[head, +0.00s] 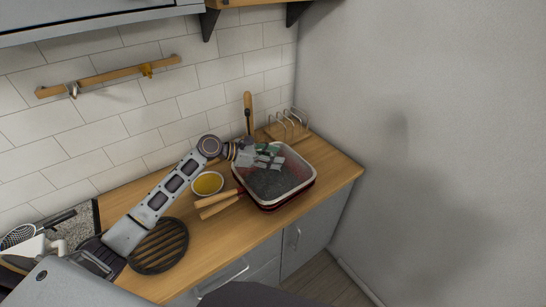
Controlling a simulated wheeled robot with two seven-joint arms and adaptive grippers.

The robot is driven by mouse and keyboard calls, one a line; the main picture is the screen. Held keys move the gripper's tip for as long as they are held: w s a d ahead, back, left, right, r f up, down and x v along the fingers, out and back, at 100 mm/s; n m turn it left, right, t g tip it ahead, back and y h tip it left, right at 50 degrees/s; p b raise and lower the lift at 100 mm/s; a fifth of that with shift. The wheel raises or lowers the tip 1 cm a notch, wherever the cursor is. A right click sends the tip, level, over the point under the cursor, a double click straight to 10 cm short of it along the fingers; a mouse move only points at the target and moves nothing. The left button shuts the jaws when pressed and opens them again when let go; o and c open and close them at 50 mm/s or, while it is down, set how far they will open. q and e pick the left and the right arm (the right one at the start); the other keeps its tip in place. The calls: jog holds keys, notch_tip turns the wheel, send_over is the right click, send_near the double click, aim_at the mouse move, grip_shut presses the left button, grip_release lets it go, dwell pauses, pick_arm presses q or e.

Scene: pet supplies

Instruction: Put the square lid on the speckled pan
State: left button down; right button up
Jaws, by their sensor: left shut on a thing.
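The speckled pan (291,201) is square with a red outer wall and stands near the right end of the wooden counter. The square lid (312,170) appears as a pale-rimmed, see-through square over the pan, with grey speckle showing below it. I cannot tell if it rests fully on the rim. My left gripper (262,157) reaches in from the left over the far part of the pan and is shut, apparently on the lid; its fingers hide the grip point. My right gripper is not in view.
Wooden handles (218,204) stick out left of the pan. A bowl of yellow contents (207,184) stands close by. A round black grate (160,246) lies nearer. A wire rack (288,125) and an upright wooden handle (248,112) are behind. The grey wall (420,130) bounds the right.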

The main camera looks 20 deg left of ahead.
pick_arm(q)
jog(key=shift+r, duration=0.15)
jog(key=shift+p, duration=0.65)
dwell(0.6)
jog(key=shift+f, duration=0.2)
dwell(0.8)
jog(key=shift+f+p, duration=0.2)
jog(key=shift+p, duration=0.3)
dwell(0.5)
jog(key=shift+f+p, duration=0.15)
jog(key=shift+p, duration=0.25)
dwell(0.5)
